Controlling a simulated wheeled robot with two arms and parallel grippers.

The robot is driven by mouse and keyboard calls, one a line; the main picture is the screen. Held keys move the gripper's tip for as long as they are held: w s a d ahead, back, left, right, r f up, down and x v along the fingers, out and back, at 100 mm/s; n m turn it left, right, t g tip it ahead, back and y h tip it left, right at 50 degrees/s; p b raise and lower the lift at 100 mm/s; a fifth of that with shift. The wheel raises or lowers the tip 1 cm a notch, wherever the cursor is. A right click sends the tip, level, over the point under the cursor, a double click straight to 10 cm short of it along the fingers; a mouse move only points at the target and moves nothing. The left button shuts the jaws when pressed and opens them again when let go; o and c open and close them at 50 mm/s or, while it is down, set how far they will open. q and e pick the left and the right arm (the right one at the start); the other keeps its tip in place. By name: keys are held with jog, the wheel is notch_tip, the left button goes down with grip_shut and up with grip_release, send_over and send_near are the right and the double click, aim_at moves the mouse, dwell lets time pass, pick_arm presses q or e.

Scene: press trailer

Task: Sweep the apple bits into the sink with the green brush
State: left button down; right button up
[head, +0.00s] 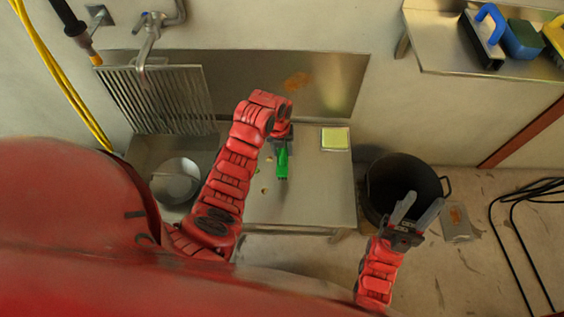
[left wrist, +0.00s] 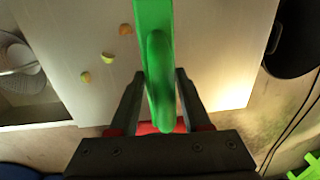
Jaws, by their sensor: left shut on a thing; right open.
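The green brush (head: 282,163) is held by my left gripper (head: 282,145) over the steel counter (head: 310,195). In the left wrist view the brush handle (left wrist: 158,75) lies between the two dark fingers of the left gripper (left wrist: 160,100), which is shut on it. Apple bits (left wrist: 107,58) lie on the counter to the left of the brush in the left wrist view; they look tiny in the head view (head: 264,190). The sink (head: 160,150) is at the counter's left end, partly hidden by my left arm. My right gripper (head: 413,212) is open and empty near the black bucket.
A metal bowl or strainer (head: 176,180) sits in the sink. A slatted rack (head: 165,100) leans behind it under the tap (head: 150,35). A yellow-green sponge or pad (head: 335,138) lies at the counter's back right. A black bucket (head: 385,170) stands on the floor to the right.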

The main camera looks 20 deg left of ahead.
pick_arm(q)
jog(key=shift+w+a, duration=0.1)
jog(key=shift+a, duration=0.05)
jog(key=shift+f, duration=0.15)
notch_tip(320, 180, down, 7)
jog(key=b, duration=0.3)
jog(key=shift+f+b, duration=0.6)
jog(key=shift+b, duration=0.2)
jog(key=shift+f, duration=0.1)
jog(key=shift+s+a+b, duration=0.2)
jog(key=shift+s+a, duration=0.05)
jog(key=shift+a, duration=0.55)
jog(key=shift+s+a+b, duration=0.2)
jog(key=shift+a+b, duration=0.05)
jog(key=shift+a, duration=0.55)
jog(key=shift+s+a+b, duration=0.2)
jog(key=shift+s+a, duration=0.05)
jog(key=shift+a, duration=0.55)
jog(key=shift+s+a+b, duration=0.2)
jog(key=shift+s+a, duration=0.05)
jog(key=shift+a, duration=0.55)
jog(key=shift+s+a+b, duration=0.2)
jog(key=shift+a+b, duration=0.05)
jog(key=shift+a, duration=0.55)
jog(key=shift+s+a+b, duration=0.2)
jog(key=shift+s+a, duration=0.05)
jog(key=shift+a, duration=0.55)
